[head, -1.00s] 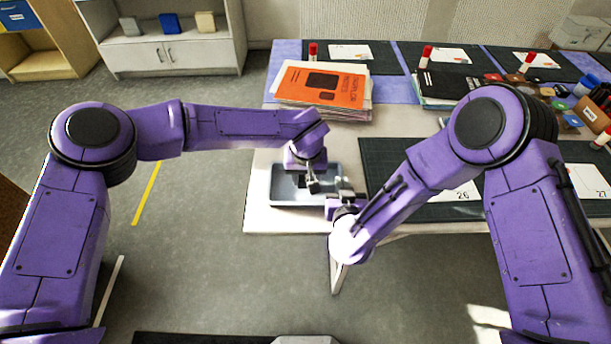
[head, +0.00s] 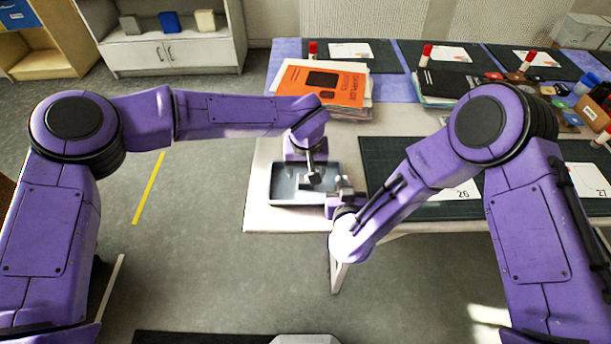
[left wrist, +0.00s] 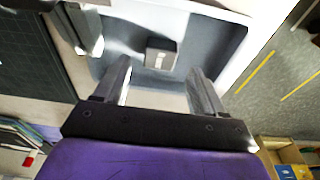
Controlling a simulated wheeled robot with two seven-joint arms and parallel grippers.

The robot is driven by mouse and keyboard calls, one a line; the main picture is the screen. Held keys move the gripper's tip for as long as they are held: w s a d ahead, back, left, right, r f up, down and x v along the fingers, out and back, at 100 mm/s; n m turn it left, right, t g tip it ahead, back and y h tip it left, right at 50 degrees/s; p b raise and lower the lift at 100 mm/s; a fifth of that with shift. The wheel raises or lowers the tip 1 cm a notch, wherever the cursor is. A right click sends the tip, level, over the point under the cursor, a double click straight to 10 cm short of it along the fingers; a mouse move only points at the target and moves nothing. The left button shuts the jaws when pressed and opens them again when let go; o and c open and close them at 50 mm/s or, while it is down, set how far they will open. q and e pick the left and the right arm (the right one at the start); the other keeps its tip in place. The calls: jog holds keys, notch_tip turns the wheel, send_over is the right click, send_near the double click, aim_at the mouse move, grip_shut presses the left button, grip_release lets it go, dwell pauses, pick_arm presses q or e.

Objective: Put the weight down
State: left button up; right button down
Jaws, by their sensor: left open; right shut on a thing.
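The weight (left wrist: 161,53), a small dark grey block with a pale mark on top, rests on the floor of the grey-blue tray (left wrist: 232,45) in the left wrist view. My left gripper (left wrist: 160,68) is open above it, with the weight showing beyond and between the fingertips, apart from them. In the head view my left gripper (head: 313,180) is over the tray (head: 285,200), and I cannot make out the weight there. My right gripper (head: 343,186) is shut on the tray's right edge. It also shows in the left wrist view (left wrist: 88,30).
An orange-topped stack of booklets (head: 320,88) lies behind the tray. A dark green mat (head: 400,160) lies to the right. The white table's (head: 258,215) left and front edges run close to the tray. Stamps and ink pads crowd the far right.

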jog(key=c, duration=1.2)
grip_release()
pick_arm(q)
notch_tip(320, 180, up, 9)
jog(key=s, duration=0.1)
jog(key=shift+s+f, duration=0.15)
jog(key=shift+f, duration=0.05)
pick_arm(e)
jog(key=shift+s, duration=0.1)
pick_arm(q)
jog(key=shift+f+b, duration=0.65)
pick_arm(e)
jog(key=v, duration=1)
jog(key=shift+s+r, duration=0.15)
pick_arm(q)
jog(key=shift+a, duration=0.1)
